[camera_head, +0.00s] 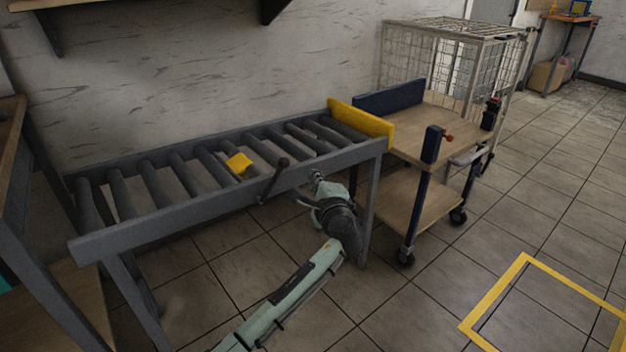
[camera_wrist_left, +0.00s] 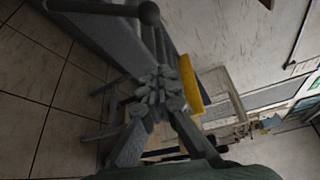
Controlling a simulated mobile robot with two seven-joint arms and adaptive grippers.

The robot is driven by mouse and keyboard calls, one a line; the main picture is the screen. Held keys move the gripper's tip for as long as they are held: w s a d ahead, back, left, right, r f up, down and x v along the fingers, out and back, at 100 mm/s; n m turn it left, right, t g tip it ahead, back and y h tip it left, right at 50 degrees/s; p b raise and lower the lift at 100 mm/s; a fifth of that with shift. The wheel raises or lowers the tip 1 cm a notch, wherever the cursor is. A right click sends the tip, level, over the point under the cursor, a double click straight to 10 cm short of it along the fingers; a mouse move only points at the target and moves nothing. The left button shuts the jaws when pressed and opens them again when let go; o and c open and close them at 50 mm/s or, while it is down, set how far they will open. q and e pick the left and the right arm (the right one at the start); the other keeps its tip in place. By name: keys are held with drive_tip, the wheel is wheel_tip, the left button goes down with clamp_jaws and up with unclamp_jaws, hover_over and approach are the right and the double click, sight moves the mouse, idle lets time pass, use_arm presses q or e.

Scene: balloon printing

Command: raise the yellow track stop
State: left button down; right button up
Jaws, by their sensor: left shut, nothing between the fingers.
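A small yellow block (camera_head: 239,163) lies between the rollers of the grey roller track (camera_head: 220,197), low against them. A dark lever with a round knob (camera_head: 282,163) stands tilted at the track's front rail near this block. The knob also shows at the top of the left wrist view (camera_wrist_left: 149,13). A yellow plate (camera_head: 362,123) stands upright across the track's right end; it also shows in the left wrist view (camera_wrist_left: 192,85). I cannot tell which yellow part is the track stop. My left gripper (camera_head: 316,177) is shut and empty, in front of the rail, right of the lever.
A wooden-topped cart (camera_head: 440,138) with dark blue posts stands at the track's right end. A wire cage (camera_head: 430,60) is behind it. A wall runs behind the track. Open tiled floor with a yellow marked square (camera_head: 493,290) lies at right.

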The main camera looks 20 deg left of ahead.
use_arm(q)
drive_tip(key=shift+w+a+r+p, duration=0.1)
drive_tip(key=shift+w+a+p, duration=0.15)
drive_tip(key=shift+w+a, duration=0.5)
drive_tip(key=shift+w+a+r+p, duration=0.1)
drive_tip(key=shift+w+a+p, duration=0.1)
drive_tip(key=shift+a, duration=0.9)
drive_tip(key=shift+w+a+p, duration=0.25)
drive_tip(key=shift+w+a, duration=0.25)
drive_tip(key=shift+a, duration=0.45)
use_arm(e)
drive_tip(key=shift+s+f, duration=0.2)
drive_tip(key=shift+f, duration=1.3)
use_arm(q)
drive_tip(key=shift+a, duration=0.1)
